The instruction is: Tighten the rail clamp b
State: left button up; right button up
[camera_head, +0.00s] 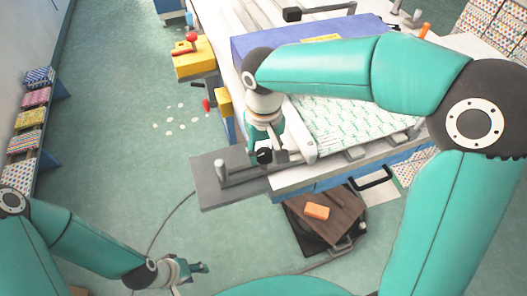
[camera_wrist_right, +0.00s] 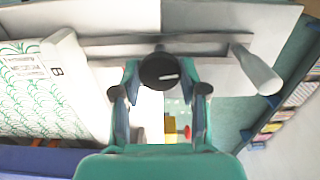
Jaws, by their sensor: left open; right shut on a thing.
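My right gripper (camera_head: 266,142) reaches down at the rail near the table's corner and is shut on a black round knob (camera_head: 264,156). In the right wrist view, the gripper's fingers (camera_wrist_right: 160,74) stand on both sides of the knob (camera_wrist_right: 160,69), which has a pale mark on its top. A white bar (camera_wrist_right: 72,82) marked with the letter B lies to the left of the knob; it also shows in the head view (camera_head: 301,132). The knob sits by the grey rail (camera_wrist_right: 120,50). My left gripper (camera_head: 197,268) is open and empty, low over the floor.
A patterned sheet (camera_head: 355,122) covers the table. An orange block (camera_head: 317,211) lies on a brown-topped stool below. Open green floor is at left.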

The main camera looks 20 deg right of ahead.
aim_at(263, 153)
jog(key=shift+w+r+m, duration=0.1)
jog(key=shift+m, duration=0.5)
jog(key=o, duration=1.1)
jog(key=shift+o, duration=0.2)
notch_tip(263, 153, up, 12)
dwell(0.3)
